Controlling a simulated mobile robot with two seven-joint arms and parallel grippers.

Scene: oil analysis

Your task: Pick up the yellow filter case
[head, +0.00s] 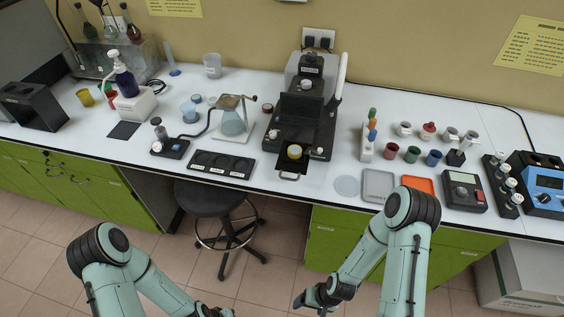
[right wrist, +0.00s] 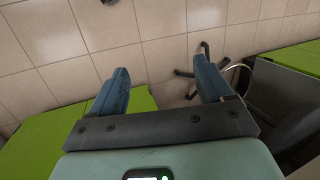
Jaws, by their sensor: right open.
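A yellow cup (head: 85,97) stands farther left. My right gripper (head: 318,298) is low in front of the bench, well below and apart from both. In the right wrist view its two blue fingers (right wrist: 160,75) are spread with nothing between them.
The black machine (head: 303,105) rises behind the yellow piece. A black stool (head: 210,198) stands below the bench.

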